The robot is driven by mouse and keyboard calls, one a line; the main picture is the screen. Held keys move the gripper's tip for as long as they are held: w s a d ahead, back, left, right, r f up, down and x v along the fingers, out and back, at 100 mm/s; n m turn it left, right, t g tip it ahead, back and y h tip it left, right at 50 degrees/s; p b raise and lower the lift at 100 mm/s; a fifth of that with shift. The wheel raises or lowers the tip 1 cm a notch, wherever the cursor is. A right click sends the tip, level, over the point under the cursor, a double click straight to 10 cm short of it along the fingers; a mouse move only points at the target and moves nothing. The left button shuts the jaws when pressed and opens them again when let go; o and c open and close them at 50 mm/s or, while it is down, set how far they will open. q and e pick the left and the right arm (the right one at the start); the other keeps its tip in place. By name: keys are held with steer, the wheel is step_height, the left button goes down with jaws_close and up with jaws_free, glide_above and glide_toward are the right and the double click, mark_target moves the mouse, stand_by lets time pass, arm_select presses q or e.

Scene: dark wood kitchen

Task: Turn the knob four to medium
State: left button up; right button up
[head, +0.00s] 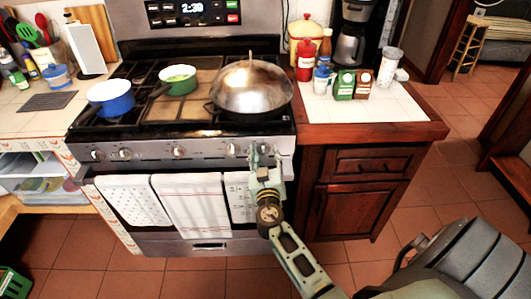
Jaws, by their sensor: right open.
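The gas stove's front panel (205,149) carries a row of round silver knobs. Counting from the left, the fourth knob (232,149) is in clear view, just left of my right gripper. My right gripper (264,152) is open, at the right part of the panel, with its fingers pointing at the panel. A further knob there is largely covered by the fingers; I cannot tell whether they touch it. The knobs' settings are too small to read. My left gripper is not in view.
A blue pot (110,100), a green pot (178,80) and a large domed wok (252,88) stand on the stove. Towels (190,205) hang from the oven handle below the panel. Right of the stove is a wooden cabinet (360,195). The tiled floor ahead is clear.

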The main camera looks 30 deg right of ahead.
steer(key=shift+w+d, duration=0.1)
steer(key=shift+w, duration=0.1)
steer(key=c, duration=1)
